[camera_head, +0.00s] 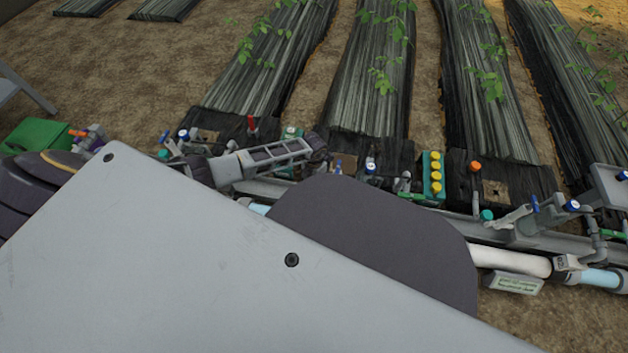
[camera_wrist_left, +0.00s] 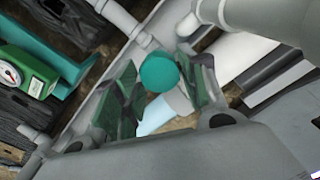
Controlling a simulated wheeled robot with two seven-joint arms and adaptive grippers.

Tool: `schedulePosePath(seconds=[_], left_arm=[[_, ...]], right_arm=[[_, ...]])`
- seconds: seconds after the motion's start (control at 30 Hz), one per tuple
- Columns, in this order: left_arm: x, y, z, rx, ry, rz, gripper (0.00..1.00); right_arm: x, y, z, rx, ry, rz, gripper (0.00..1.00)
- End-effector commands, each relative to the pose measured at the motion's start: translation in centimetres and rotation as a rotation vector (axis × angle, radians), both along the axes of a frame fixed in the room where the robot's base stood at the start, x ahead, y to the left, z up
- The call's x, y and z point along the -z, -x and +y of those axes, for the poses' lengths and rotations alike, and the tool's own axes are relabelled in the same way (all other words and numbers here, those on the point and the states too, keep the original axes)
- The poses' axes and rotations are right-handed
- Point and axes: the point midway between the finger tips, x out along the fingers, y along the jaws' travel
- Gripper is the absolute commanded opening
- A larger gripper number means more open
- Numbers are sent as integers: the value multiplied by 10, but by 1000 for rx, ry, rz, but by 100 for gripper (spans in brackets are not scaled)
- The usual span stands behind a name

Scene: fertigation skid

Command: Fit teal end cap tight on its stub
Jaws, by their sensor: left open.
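In the left wrist view the round teal end cap (camera_wrist_left: 158,72) faces the camera between the two fingers of my left gripper (camera_wrist_left: 160,88). The fingers are open, with a gap between the left finger and the cap; the right finger is very close to it. The stub behind the cap is hidden, so I cannot tell how the cap sits on it. In the head view my left gripper (camera_head: 312,146) reaches in from the left over the pipe rail. Another teal cap (camera_head: 487,215) shows farther right. My right gripper is not in view.
A grey pipe (camera_wrist_left: 112,16) and a green gauge box (camera_wrist_left: 28,72) lie close to the fingers. In the head view, a teal block with yellow knobs (camera_head: 433,178), an orange-topped valve (camera_head: 475,168) and a white pipe (camera_head: 510,261) stand right. A green crate (camera_head: 36,136) is left.

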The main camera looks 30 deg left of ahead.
Motion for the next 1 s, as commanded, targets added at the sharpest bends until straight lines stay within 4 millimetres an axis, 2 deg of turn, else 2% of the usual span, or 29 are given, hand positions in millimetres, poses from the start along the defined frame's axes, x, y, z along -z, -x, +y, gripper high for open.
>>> schedulePosePath(seconds=[0.73,0.77,0.9,1.0], left_arm=[[7,0,0,0,0,0,42],[7,0,0,0,0,0,41],[7,0,0,0,0,0,24],[7,0,0,0,0,0,24]], right_arm=[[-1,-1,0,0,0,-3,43],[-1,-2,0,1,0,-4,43],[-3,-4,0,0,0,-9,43],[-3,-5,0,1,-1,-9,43]])
